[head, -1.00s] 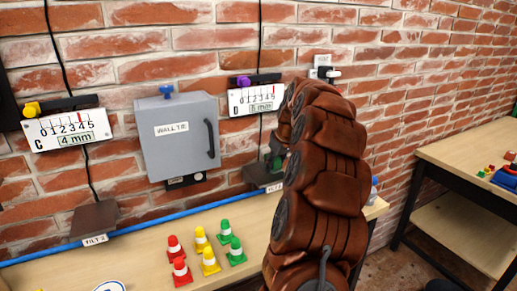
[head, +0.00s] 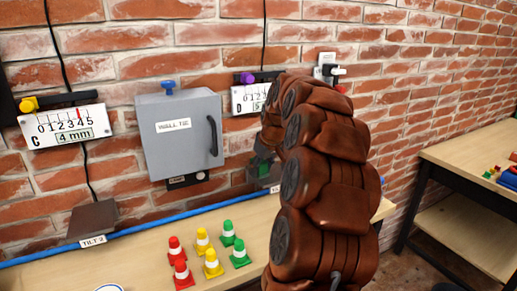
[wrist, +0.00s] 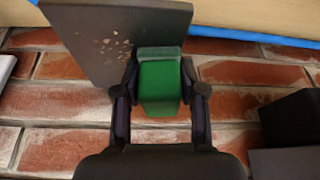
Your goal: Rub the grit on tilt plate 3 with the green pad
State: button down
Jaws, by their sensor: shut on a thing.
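The green pad (wrist: 160,85) is held between the two fingers of my gripper (wrist: 160,78) in the wrist view. Its grey-green end lies over the right part of a dark tilt plate (wrist: 85,30). I cannot tell if pad and plate touch. Pale brown grit (wrist: 113,48) is scattered on the plate, just left of the pad. In the head view, the plate (head: 253,174) sits low on the wall behind my arm, its label partly covered. My gripper (head: 263,160) is mostly hidden there by my arm.
A grey wall box (head: 180,140) hangs left of my arm. Gauge C (head: 62,125) and gauge D (head: 246,99) flank it. Plate TILT 2 (head: 93,220) is further left. Several red, yellow and green cones (head: 210,262) stand on the bench. A blue hose (head: 150,229) runs along the wall.

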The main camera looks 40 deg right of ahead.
jog(key=shift+w+a, duration=0.1)
jog(key=shift+a, duration=0.4)
jog(key=shift+w+r+p, duration=0.1)
jog(key=shift+r+p, duration=1)
jog(key=shift+r, duration=2.95)
